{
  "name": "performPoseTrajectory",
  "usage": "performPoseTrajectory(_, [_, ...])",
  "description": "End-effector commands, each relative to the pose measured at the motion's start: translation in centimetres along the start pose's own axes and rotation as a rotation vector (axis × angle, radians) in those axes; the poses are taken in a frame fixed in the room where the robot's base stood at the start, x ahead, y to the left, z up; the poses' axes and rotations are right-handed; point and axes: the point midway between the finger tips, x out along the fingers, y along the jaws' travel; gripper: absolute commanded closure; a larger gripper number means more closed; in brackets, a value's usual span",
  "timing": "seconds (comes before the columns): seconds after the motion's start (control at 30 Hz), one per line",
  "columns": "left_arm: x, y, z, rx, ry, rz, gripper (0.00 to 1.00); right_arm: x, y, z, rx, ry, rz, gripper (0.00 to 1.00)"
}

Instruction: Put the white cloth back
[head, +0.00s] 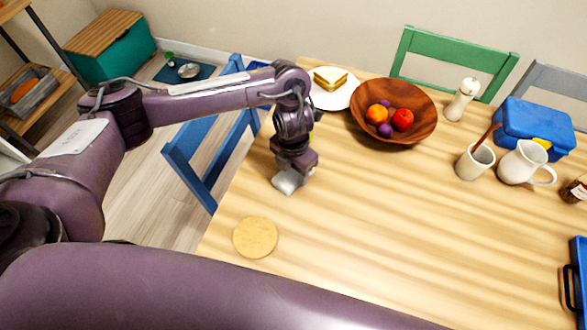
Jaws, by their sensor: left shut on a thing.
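My left gripper (294,172) points down over the left part of the wooden table (330,240), near its left edge. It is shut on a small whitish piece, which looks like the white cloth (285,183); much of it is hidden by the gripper. The piece is low, at or just above the tabletop; I cannot tell whether it touches. My right gripper is out of view.
A round tan mat (255,237) lies in front of the gripper. A plate with a sandwich (331,82) and a wooden fruit bowl (393,110) stand behind. A cup (474,162), white jug (524,163) and blue box (535,124) stand right. The middle of the table is clear.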

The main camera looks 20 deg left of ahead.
Motion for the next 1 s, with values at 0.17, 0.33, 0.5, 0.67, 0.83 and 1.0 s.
performPoseTrajectory(0.17, [0.1, 0.0, 0.0, 0.0, 0.0, 0.0, 0.69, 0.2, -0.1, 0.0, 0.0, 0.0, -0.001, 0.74])
performPoseTrajectory(0.33, [0.3, 0.0, 0.0, 0.0, 0.0, 0.0, 0.38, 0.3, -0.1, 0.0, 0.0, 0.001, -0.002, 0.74])
performPoseTrajectory(0.5, [0.3, 0.0, 0.0, 0.0, 0.0, 0.0, 0.26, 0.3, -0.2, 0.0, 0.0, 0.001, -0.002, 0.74])
performPoseTrajectory(0.67, [0.2, 0.0, 0.0, 0.0, 0.0, 0.0, 0.26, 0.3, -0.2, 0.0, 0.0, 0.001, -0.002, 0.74])
performPoseTrajectory(0.83, [-0.8, 0.1, 0.1, 0.001, -0.003, 0.002, 0.26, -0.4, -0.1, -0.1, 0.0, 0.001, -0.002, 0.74])
performPoseTrajectory(1.0, [-4.1, 0.1, 0.2, 0.003, -0.006, 0.004, 0.26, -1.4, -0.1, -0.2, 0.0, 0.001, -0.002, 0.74])
